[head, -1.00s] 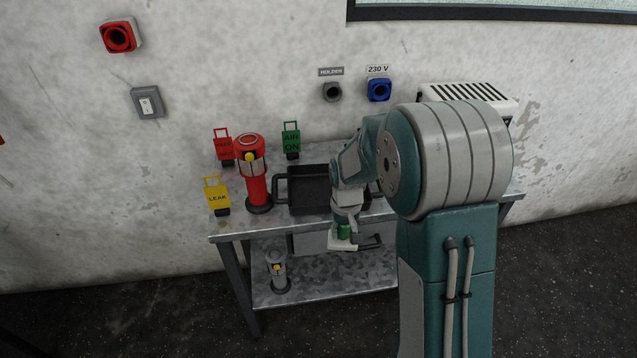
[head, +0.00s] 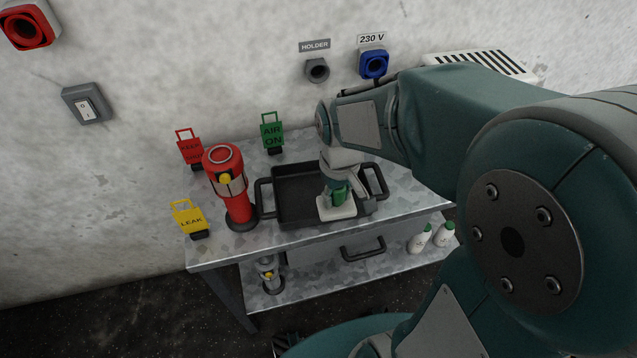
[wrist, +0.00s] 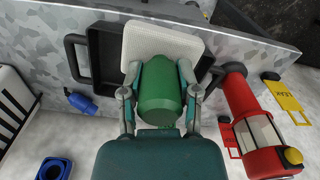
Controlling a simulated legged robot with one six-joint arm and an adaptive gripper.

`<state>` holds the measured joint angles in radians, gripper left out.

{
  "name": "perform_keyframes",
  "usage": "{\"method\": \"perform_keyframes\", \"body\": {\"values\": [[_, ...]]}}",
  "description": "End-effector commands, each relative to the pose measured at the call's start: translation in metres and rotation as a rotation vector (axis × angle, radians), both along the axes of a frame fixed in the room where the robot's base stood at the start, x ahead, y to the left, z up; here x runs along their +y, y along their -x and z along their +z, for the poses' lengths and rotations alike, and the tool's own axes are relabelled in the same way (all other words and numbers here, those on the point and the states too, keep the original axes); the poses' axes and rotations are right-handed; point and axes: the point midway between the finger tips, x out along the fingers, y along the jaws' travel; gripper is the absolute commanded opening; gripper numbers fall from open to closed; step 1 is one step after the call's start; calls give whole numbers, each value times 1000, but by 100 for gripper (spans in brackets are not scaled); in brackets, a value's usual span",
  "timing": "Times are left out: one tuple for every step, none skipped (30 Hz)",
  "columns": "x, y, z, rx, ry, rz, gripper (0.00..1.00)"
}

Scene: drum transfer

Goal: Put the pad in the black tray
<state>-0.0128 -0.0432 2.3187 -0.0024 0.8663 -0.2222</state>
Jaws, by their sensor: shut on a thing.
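The pad is a white, rounded slab (head: 337,209) with a green grip (head: 340,190). In the wrist view the pad's white slab (wrist: 160,42) and green grip (wrist: 160,90) fill the middle. My gripper (head: 343,188) points down and is shut on the green grip; its fingers (wrist: 159,80) show on both sides of it in the wrist view. The black tray (head: 290,222) has two side handles and stands on the metal table. The pad appears over the tray's front right part and hides some of it. I cannot tell whether it touches the tray.
A red lamp (head: 237,190) stands close left of the tray. Yellow (head: 188,219), red (head: 190,150) and green (head: 272,132) tags stand around the left and back. White bottles (head: 432,236) and a grey lamp (head: 268,275) are on the lower shelf.

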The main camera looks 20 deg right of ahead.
Motion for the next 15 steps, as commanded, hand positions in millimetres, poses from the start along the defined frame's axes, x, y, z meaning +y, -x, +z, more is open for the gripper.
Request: {"method": "perform_keyframes", "body": {"values": [[0,-8,-5,5,0,0,0],[-1,-13,-7,4,0,-1,0],[-1,-20,-10,4,0,-1,0],[-1,-26,-13,4,0,-1,0],[-1,-31,-15,4,0,-1,0],[-2,-37,-18,4,0,-1,0],[-2,-43,-20,4,0,-1,0],[-2,-48,-23,4,0,-1,0],[-2,-55,-26,3,0,-1,0],[-2,-60,-28,3,0,-1,0],[-2,-66,-30,2,-1,-1,0],[-3,-73,-34,3,0,-1,0],[-3,-78,-36,2,-1,-1,0],[-3,-83,-40,4,0,-1,0],[-3,-87,-46,5,0,-1,0]]}}
